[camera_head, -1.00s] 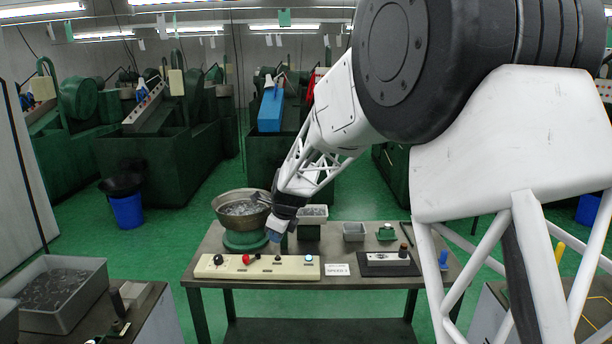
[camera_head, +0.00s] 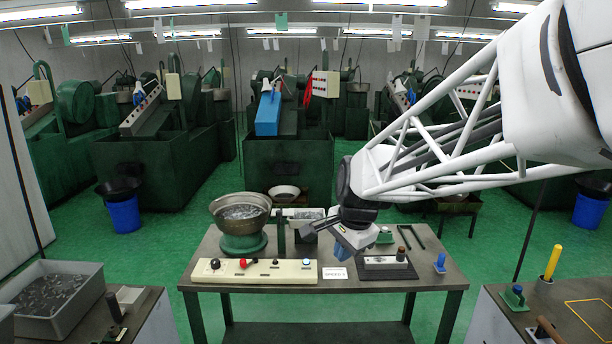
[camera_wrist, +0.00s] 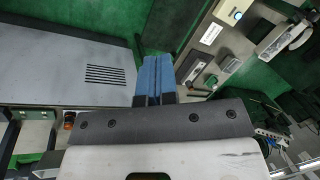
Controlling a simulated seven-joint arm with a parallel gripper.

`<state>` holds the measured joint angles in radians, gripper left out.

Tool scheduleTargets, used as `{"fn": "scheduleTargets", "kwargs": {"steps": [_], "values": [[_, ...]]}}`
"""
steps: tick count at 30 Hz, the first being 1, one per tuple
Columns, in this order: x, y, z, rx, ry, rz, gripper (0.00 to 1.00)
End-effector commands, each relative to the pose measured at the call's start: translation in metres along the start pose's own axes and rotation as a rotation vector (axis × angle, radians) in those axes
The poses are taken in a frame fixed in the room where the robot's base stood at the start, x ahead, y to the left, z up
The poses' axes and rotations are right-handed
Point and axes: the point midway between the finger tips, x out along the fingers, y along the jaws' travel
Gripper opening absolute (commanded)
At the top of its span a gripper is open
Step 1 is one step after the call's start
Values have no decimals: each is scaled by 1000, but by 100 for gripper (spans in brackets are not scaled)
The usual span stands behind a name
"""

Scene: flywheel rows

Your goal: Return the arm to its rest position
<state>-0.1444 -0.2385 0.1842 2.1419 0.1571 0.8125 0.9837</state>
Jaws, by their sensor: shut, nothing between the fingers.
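My gripper (camera_head: 341,251) is over the middle of the grey worktable (camera_head: 330,278), near the control panel's right end and left of the dark fixture plate. Its blue fingers are shut with nothing between them. In the wrist view the closed fingers (camera_wrist: 154,80) show side by side, above the green floor beside the table. My white arm reaches in from the right in the head view.
On the worktable are a cream control panel (camera_head: 255,271) with knobs, a metal bowl on a green base (camera_head: 243,243), a small white label (camera_head: 335,273) and a fixture plate (camera_head: 388,268). A grey bin (camera_head: 55,298) stands left. Green machines (camera_head: 285,160) stand behind.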

Motion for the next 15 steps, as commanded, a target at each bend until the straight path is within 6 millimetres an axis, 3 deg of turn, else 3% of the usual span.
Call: {"fn": "scheduleTargets", "kwargs": {"steps": [5, 15], "values": [[-23, 49, 8, -165, 24, 13, 0], [-48, 140, 29, -484, 57, 55, 0]]}}
